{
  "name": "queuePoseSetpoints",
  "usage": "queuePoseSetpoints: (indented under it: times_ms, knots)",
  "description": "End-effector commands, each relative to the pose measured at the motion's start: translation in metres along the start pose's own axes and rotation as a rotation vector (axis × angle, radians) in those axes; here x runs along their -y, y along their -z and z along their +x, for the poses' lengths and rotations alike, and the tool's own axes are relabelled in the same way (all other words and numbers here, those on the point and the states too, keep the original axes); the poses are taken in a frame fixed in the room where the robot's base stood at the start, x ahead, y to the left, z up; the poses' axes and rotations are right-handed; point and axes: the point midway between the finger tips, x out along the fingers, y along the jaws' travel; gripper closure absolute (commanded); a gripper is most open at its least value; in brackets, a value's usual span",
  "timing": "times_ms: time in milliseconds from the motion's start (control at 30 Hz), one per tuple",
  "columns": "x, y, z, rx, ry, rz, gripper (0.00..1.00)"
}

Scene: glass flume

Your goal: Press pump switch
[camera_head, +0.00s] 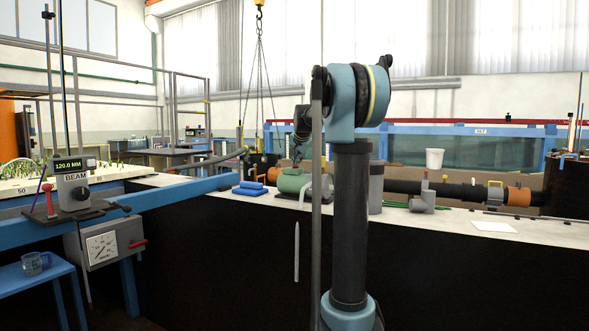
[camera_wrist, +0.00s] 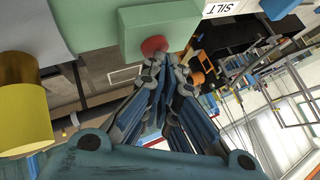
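In the wrist view, a red round button (camera_wrist: 153,45) sits on a green box (camera_wrist: 160,24); it looks like the pump switch. My gripper (camera_wrist: 167,66) points at it, with its fingertips drawn close together and nothing seen between them. One fingertip overlaps the button's lower edge in the picture; I cannot tell whether it touches. In the head view, my gripper (camera_head: 297,156) hangs low over the bench beside a green rounded pump body (camera_head: 292,181). The button cannot be made out there, and my arm hides part of the bench.
A yellow cylinder (camera_wrist: 24,112) stands left in the wrist view. Blue blocks (camera_head: 249,188), a grey pipe fitting (camera_head: 422,200) and a black pipe (camera_head: 455,190) are on the bench. A beam instrument (camera_head: 74,190) is at left.

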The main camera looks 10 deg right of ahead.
Motion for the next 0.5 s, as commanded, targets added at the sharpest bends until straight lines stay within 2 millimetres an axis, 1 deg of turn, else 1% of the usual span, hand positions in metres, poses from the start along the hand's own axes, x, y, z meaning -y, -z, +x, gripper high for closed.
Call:
queuePoseSetpoints:
  times_ms: [200,500]
  knots:
    - [0.0037,0.0026,-0.0046,0.001,0.0,0.0,1.0]
    - [0.0046,0.0036,-0.0057,0.0,0.0,0.0,1.0]
